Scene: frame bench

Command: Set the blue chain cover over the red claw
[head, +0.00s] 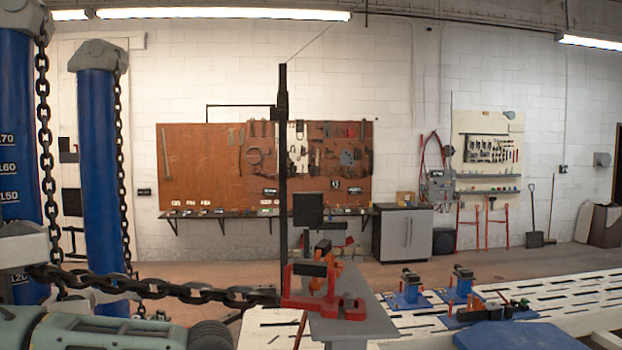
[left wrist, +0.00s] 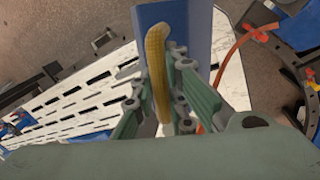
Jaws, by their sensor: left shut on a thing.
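In the left wrist view my left gripper (left wrist: 157,105) is shut on a yellow strap-like loop (left wrist: 156,58). My right gripper is not in view.
Blue columns (head: 101,180) with hanging chains stand at the left. A dark upright post (head: 283,170) rises behind the claw. Several blue clamps (head: 408,288) stand on the white slotted bench (head: 560,300) at the right. A flat blue shape (head: 515,336) lies at the bottom edge.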

